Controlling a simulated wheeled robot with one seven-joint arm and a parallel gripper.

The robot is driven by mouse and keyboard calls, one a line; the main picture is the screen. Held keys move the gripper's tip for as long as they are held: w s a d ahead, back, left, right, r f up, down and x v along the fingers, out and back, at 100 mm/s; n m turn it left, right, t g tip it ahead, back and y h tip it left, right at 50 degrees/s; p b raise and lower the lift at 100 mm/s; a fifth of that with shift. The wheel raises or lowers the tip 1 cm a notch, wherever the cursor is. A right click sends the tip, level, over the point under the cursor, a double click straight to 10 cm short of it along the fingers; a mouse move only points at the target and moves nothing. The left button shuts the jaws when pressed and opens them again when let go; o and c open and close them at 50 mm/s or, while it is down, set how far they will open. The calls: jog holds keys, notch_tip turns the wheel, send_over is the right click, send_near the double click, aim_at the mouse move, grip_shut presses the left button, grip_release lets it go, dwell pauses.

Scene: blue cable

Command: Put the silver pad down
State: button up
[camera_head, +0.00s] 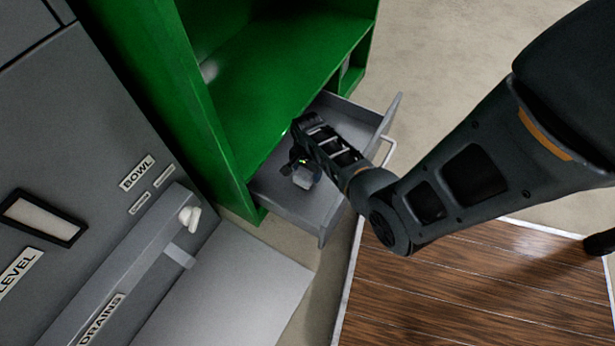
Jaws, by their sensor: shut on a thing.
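My gripper (300,166) is over the open grey drawer (324,217) of the green cabinet. It is shut on a small light grey block, which I take to be the silver pad (303,180). The pad sits at the gripper's lower end, inside the drawer's outline. I cannot tell whether it touches the drawer floor. The fingers are dark and small, and the arm hides part of the drawer's right side.
The green cabinet (173,95) rises left of and behind the drawer. A grey labelled panel (75,110) with a white knob (189,217) stands at the left. A wood-topped surface (470,290) lies at the lower right. The drawer's front has a light handle (389,152).

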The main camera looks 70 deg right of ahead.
aim_at(308, 176)
jog(key=shift+f+b, duration=0.7)
jog(key=shift+f, duration=0.75)
jog(key=shift+f, duration=0.2)
jog(key=o, duration=1.4)
